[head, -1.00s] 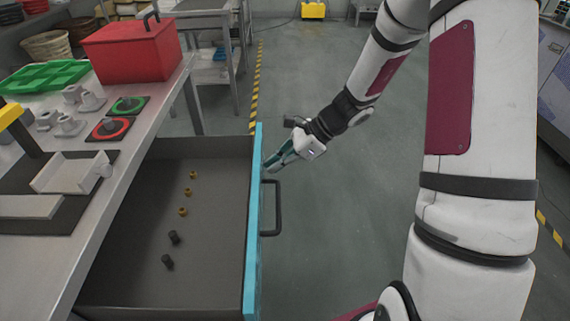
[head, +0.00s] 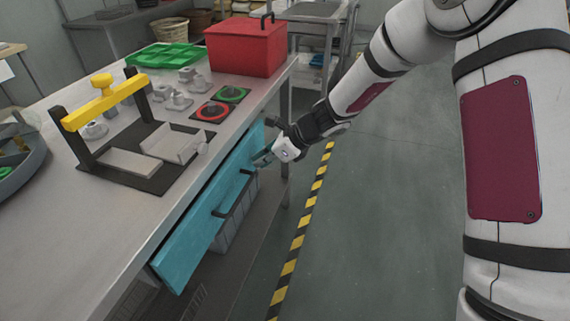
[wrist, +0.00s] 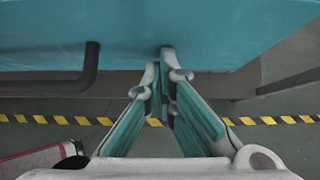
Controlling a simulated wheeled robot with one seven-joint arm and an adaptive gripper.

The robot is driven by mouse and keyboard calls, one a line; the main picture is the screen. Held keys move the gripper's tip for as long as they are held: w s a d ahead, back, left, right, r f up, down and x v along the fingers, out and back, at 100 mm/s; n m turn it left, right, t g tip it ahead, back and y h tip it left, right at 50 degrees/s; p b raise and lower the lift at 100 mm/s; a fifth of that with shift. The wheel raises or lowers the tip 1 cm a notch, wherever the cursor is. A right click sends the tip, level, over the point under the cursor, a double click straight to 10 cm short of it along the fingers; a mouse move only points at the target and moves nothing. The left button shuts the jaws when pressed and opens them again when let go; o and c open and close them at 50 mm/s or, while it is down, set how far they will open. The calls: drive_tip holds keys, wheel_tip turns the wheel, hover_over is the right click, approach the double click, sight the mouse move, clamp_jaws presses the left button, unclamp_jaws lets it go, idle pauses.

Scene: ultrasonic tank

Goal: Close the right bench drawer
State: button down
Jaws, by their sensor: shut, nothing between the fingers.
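The drawer front (head: 205,215) is a teal panel under the bench edge, with a dark bar handle (head: 235,195). No drawer interior shows now, and the front lies at or close to the bench edge; I cannot tell if it is fully flush. My gripper (head: 263,158) is at the far end of the front, beyond the handle. In the wrist view, its shut, empty fingers (wrist: 166,62) point at the teal drawer front (wrist: 200,25) and appear to touch it. The handle (wrist: 90,65) is left of the fingers there, not gripped.
The steel bench (head: 75,225) holds a red box (head: 245,47), a green tray (head: 165,56), a yellow-handled fixture (head: 103,98) and grey fittings. A lower shelf (head: 240,265) is beneath. Open floor with a striped line (head: 302,235) lies to the right.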

sight(250, 157)
drive_tip(key=shift+w+a, duration=0.25)
drive_tip(key=shift+a, duration=0.6)
drive_tip(key=shift+w+a, duration=0.25)
drive_tip(key=shift+a, duration=0.55)
drive_tip(key=shift+r, duration=0.1)
